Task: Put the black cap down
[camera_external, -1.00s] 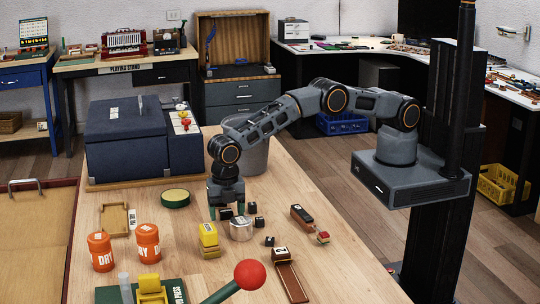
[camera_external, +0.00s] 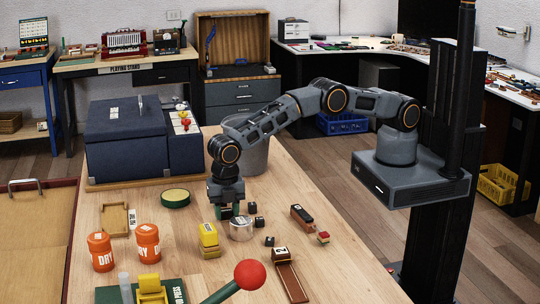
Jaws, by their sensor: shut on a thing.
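My gripper (camera_external: 227,211) points down over the middle of the wooden table, just behind a silver cylinder. It is shut on a small black cap (camera_external: 226,213), low at the table surface; whether the cap touches the wood I cannot tell. The cap is partly hidden by the fingers. Other small black pieces lie close by: one to the right of the gripper (camera_external: 252,208), one beside it (camera_external: 259,222) and one further forward (camera_external: 269,241).
The silver cylinder (camera_external: 241,229) and stacked yellow blocks (camera_external: 209,238) stand close in front of my gripper. Orange jars (camera_external: 148,242) and a green round tin (camera_external: 175,198) are to the left. A red-ball lever (camera_external: 249,274) rises at the front.

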